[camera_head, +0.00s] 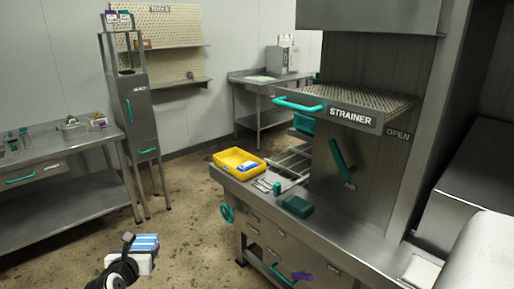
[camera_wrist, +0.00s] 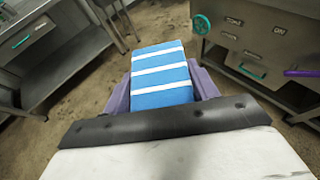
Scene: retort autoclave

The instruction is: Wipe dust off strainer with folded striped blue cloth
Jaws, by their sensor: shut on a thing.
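The folded blue cloth with white stripes (camera_wrist: 162,80) is held between the purple fingers of my gripper (camera_wrist: 163,88) in the wrist view. In the head view the cloth (camera_head: 146,242) shows at the lower left with my gripper (camera_head: 143,255), over the open floor and apart from the counter. The strainer (camera_head: 360,99) is a perforated metal tray with a teal handle and a label reading STRAINER. It sits high on the machine at the right, well away from the cloth. Dust on it is too small to tell.
A yellow tray (camera_head: 228,171) with a blue and white item sits on the metal counter (camera_head: 250,195), beside small tools and a dark green block (camera_head: 297,206). A teal lever (camera_head: 341,160) and a teal wheel (camera_head: 227,213) stick out. A metal table (camera_head: 60,165) stands at left; floor between is clear.

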